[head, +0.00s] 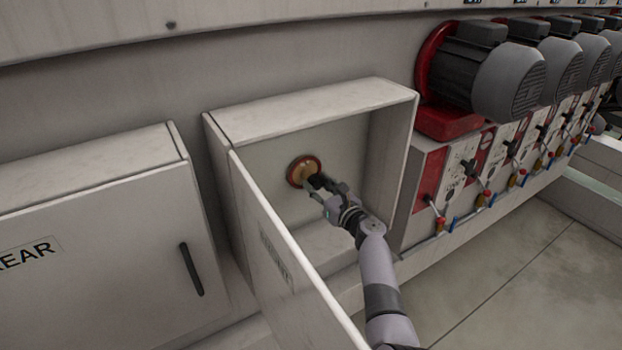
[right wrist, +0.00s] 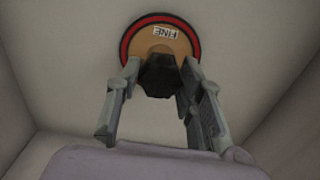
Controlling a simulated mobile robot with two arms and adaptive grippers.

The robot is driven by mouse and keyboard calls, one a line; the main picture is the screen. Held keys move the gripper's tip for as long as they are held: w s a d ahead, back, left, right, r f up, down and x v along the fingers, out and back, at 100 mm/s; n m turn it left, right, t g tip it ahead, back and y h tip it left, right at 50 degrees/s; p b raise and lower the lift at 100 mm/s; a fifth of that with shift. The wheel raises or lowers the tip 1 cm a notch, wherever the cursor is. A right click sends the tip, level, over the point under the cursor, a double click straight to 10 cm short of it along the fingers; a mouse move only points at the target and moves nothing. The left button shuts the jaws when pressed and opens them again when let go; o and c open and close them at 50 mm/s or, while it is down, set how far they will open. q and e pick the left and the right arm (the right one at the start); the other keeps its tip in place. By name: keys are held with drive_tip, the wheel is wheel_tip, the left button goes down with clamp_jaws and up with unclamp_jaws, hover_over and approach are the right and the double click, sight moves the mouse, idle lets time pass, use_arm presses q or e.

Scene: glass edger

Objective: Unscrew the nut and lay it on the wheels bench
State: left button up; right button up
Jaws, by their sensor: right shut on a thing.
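The nut (right wrist: 160,76) is dark and sits at the centre of a tan wheel with a red rim (right wrist: 143,42). The wheel carries a label reading "FINE" that appears upside down in the right wrist view. In the head view the wheel (head: 297,168) is on the back wall inside an open white cabinet. My right gripper (right wrist: 158,84) reaches into the cabinet and is shut on the nut, one finger on each side. In the head view the gripper (head: 318,184) hides most of the nut. My left gripper and the wheels bench are not identifiable here.
The open cabinet door (head: 285,265) stands left of my right arm. The cabinet's right wall (head: 397,165) is close on the other side. A closed cabinet with a black handle (head: 191,269) is at left. Motors (head: 508,80) and valves line the right. Floor (head: 530,270) is clear.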

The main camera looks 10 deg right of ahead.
sight(319, 184)
drive_tip(key=shift+d+f+n+b, duration=0.1)
drive_tip(key=shift+n+b, duration=0.2)
drive_tip(key=shift+b, duration=0.05)
drive_tip(key=n+b, duration=0.6)
drive_tip(key=n, duration=0.2)
drive_tip(key=shift+f+n, duration=0.1)
drive_tip(key=shift+n, duration=0.3)
drive_tip(key=n+b, duration=0.5)
drive_tip(key=n, duration=0.2)
drive_tip(key=shift+d+n, duration=0.1)
drive_tip(key=shift+n, duration=0.3)
drive_tip(key=shift+r, duration=0.45)
drive_tip(key=shift+p, duration=0.3)
drive_tip(key=shift+f, duration=0.1)
drive_tip(key=shift+s+d+p, duration=0.2)
drive_tip(key=shift+s+p, duration=0.2)
drive_tip(key=shift+s, duration=0.2)
drive_tip(key=shift+s+d+p, duration=0.15)
drive_tip(key=shift+s+p, duration=0.15)
drive_tip(key=shift+s, duration=0.05)
drive_tip(key=shift+p+v, duration=0.65)
drive_tip(key=shift+v, duration=0.8)
